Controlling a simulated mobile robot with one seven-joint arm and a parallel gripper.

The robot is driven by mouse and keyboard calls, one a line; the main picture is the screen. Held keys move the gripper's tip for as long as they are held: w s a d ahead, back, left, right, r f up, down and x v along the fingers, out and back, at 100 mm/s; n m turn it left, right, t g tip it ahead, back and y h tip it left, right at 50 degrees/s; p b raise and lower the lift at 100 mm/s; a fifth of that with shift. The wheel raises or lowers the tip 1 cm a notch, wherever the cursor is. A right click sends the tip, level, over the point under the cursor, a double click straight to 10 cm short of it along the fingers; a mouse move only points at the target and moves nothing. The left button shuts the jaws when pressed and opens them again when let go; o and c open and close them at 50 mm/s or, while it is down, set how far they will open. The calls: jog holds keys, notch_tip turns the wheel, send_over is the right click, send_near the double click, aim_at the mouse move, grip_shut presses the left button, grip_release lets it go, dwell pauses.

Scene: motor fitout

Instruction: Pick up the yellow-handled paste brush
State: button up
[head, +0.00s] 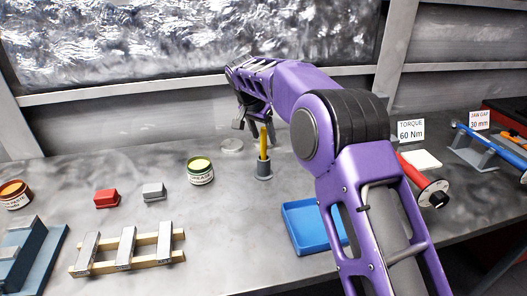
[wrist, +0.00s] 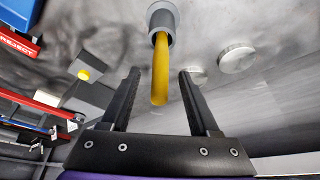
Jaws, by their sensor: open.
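The yellow-handled paste brush (head: 264,142) stands upright in a small grey cylindrical holder (head: 264,170) on the bench in the head view. In the wrist view its yellow handle (wrist: 160,68) points toward me out of the round holder (wrist: 162,17). My gripper (wrist: 157,72) is open, with one finger on each side of the handle's end and a gap on both sides. In the head view my gripper (head: 254,127) is above and just behind the holder. The brush's lower end is hidden inside the holder.
An open grease tin (head: 201,174) stands left of the holder, and a blue tray (head: 299,226) lies in front. A flat metal disc (head: 232,145) is behind. A red-handled tool (head: 424,180) is to the right. Red (head: 107,199) and grey (head: 153,191) blocks lie left.

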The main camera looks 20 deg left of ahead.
aim_at(266, 146)
jog(key=x, duration=0.5)
jog(key=shift+s+f, duration=0.15)
jog(key=shift+s, duration=0.15)
grip_shut()
